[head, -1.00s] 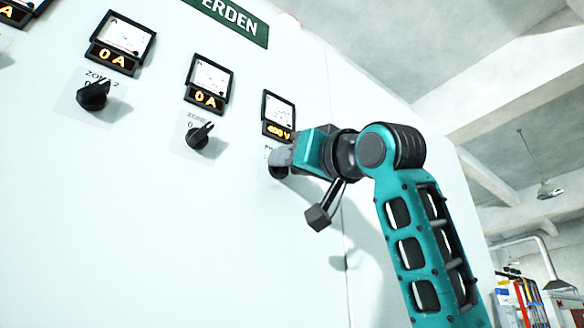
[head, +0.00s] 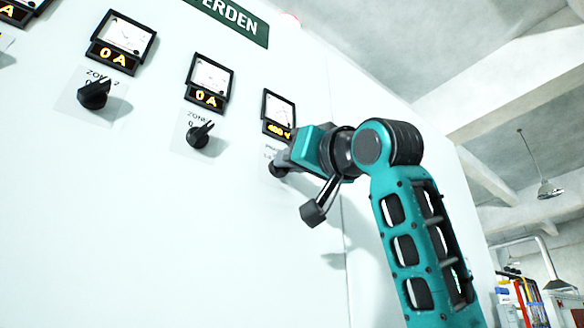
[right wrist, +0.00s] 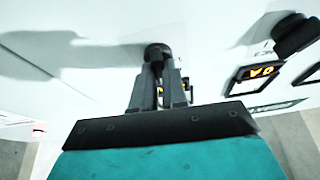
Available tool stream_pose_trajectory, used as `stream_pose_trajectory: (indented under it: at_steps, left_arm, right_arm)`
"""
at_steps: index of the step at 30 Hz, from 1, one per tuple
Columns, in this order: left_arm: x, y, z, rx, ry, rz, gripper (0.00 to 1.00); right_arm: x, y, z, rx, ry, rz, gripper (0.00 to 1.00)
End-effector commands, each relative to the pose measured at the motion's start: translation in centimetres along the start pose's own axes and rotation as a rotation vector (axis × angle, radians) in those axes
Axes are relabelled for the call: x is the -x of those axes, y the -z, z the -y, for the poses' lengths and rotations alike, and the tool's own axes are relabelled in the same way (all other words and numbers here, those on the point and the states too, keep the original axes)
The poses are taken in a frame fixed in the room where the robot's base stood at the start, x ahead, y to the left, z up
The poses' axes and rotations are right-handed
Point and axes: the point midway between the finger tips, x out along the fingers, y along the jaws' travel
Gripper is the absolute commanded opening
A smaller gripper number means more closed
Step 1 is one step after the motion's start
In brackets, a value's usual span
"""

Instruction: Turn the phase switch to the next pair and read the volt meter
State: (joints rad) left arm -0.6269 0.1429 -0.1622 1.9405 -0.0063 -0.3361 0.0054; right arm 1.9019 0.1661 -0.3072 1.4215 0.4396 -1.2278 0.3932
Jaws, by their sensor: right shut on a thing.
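The phase switch (head: 279,169) is a black knob on the pale panel, under the rightmost meter; the gripper partly covers it and its label. My right gripper (head: 284,163) is at the switch, shut on its knob. In the right wrist view the two fingers (right wrist: 158,85) close on the black knob (right wrist: 157,52) from both sides. The volt meter (head: 279,113) sits just above, with a white dial and an orange readout that looks like 400 V. Which pair the switch points to cannot be read. My left gripper is not in view.
To the left are two zone switches, one (head: 199,135) near and one (head: 94,94) farther, each under a meter (head: 208,81) reading 0 A. A green sign (head: 230,18) is above. The lower panel is clear.

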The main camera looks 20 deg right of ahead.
Motion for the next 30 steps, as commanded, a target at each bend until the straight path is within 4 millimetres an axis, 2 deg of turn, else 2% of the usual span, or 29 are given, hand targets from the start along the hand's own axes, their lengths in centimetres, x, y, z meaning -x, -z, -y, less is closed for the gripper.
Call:
stream_pose_trajectory:
  at_steps: [18, 30]
  left_arm:
    - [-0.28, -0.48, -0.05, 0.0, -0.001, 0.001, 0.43]
    - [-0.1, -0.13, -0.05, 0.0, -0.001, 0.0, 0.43]
  right_arm:
    - [-0.02, 0.17, 0.36, -0.448, -0.182, -0.001, 0.0]
    - [-0.03, 0.26, 0.33, -0.64, -0.263, -0.002, 0.0]
